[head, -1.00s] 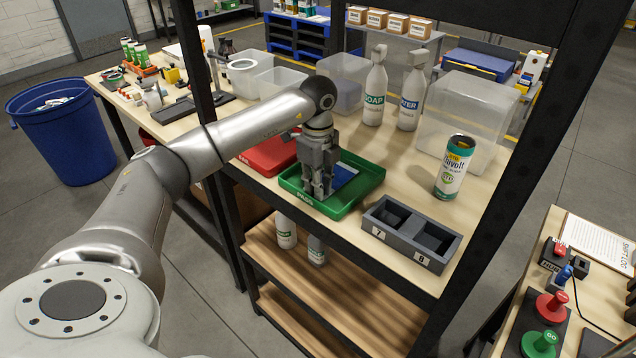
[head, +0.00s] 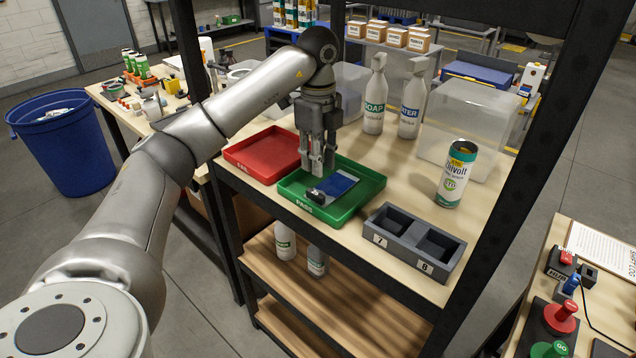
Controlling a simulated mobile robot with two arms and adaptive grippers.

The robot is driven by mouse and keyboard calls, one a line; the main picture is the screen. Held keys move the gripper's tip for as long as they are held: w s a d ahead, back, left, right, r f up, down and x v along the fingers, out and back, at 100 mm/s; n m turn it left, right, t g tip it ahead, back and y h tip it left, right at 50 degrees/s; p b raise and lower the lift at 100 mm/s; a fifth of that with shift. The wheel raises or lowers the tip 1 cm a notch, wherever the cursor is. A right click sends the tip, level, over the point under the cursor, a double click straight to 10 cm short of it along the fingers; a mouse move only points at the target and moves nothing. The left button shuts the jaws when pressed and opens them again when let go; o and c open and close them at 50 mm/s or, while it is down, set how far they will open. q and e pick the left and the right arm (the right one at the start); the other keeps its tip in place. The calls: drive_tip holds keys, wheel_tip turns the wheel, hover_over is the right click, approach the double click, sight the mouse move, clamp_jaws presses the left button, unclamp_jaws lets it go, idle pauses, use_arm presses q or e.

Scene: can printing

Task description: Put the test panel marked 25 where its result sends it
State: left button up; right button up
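A blue panel (head: 338,184) with a dark piece at its near end lies in the green PASS tray (head: 352,208). Any number on the panel is too small to read. My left gripper (head: 318,168) points down just above the panel, apart from it. Its fingers look parted, with nothing between them. My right gripper is not in view.
Dark shelf posts frame the bench.

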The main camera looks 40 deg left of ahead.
use_arm(q)
drive_tip(key=shift+r+p, duration=0.3)
drive_tip(key=shift+r, duration=1.2)
drive_tip(key=shift+f, duration=0.1)
